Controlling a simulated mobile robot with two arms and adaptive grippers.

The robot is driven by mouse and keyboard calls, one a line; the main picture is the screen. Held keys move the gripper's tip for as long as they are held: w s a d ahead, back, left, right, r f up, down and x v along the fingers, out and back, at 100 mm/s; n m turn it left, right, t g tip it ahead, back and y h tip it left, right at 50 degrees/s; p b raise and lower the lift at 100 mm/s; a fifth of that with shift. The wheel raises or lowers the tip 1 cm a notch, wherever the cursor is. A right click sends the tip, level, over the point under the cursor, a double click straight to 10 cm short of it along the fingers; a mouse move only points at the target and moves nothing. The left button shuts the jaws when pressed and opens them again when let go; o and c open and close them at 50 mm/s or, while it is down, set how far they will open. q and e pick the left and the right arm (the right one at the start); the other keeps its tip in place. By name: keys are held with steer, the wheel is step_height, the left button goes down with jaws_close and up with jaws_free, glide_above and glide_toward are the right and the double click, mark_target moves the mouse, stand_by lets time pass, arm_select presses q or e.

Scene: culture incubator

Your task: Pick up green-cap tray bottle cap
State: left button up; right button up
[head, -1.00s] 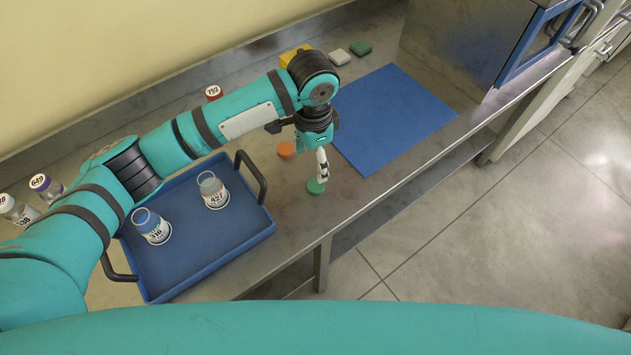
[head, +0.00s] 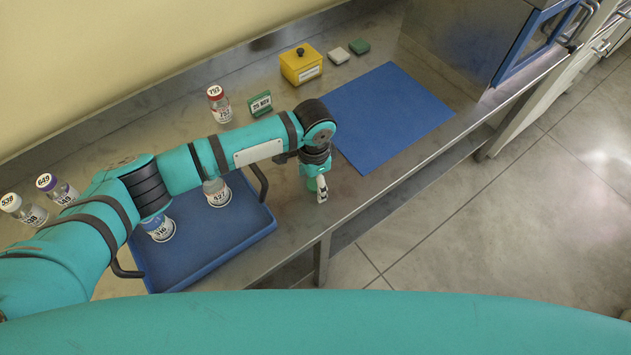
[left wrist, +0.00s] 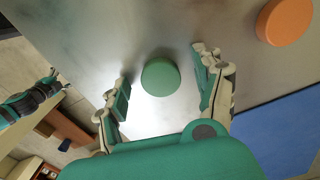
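The green cap (left wrist: 160,77) lies on the steel bench, between the two fingers of my left gripper (left wrist: 162,88) in the left wrist view. The fingers are open, with a gap on each side of the cap. In the head view my left gripper (head: 319,189) points down at the bench near its front edge, and a bit of the green cap (head: 311,185) shows beside it. An orange cap (left wrist: 286,20) lies near in the left wrist view; my arm hides it in the head view. A small teal and dark arm end, apparently my right gripper (left wrist: 50,82), shows at the left edge.
A blue tray (head: 250,232) holds two uncapped bottles, partly behind my arm. A blue mat (head: 385,115) lies right of the gripper. A yellow box (head: 301,66), a red-capped bottle (head: 219,105) and a green date sign (head: 260,104) stand behind.

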arm_select(q)
steer(key=c, duration=0.7)
steer(key=shift+r, duration=0.1)
steer(key=shift+c, duration=0.2)
